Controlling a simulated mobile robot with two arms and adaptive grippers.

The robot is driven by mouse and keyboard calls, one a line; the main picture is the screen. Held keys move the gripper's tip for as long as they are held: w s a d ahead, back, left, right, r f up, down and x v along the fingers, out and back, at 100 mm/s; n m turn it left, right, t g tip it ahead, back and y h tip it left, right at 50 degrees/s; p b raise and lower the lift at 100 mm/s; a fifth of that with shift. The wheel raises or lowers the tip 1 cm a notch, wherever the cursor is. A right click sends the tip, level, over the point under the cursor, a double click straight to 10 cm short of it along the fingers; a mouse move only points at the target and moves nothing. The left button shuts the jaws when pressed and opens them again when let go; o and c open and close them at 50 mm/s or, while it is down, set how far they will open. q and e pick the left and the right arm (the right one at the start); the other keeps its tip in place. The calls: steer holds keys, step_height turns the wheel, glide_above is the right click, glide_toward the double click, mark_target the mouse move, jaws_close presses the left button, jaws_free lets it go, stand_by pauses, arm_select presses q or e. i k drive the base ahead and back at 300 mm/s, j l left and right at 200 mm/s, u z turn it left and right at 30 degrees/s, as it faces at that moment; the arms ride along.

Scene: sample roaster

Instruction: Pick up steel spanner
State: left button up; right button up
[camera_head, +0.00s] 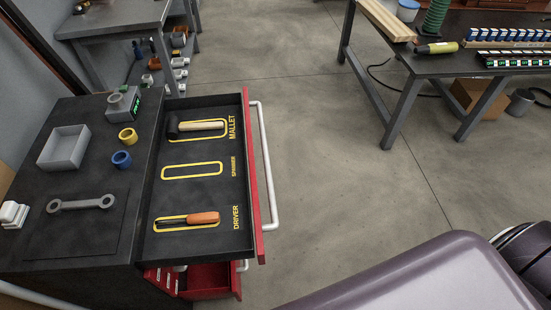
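The open top drawer (217,144) has yellow outlines: a mallet (200,126) lies in the far one, a screwdriver (190,220) with an orange handle in the near one. The middle spanner outline (191,170) is empty. Neither of my grippers shows in the view.
A grey tray (64,147), a yellow ring (128,136), a blue ring (121,159) and a small scale (124,102) stand behind the spanner. White blocks (13,213) are left of it. A red lower drawer (209,281) is also open. Workbenches stand beyond; the floor between is clear.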

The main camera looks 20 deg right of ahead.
mark_target(98, 203)
steer(key=l, duration=0.85)
steer(key=u, duration=1.35)
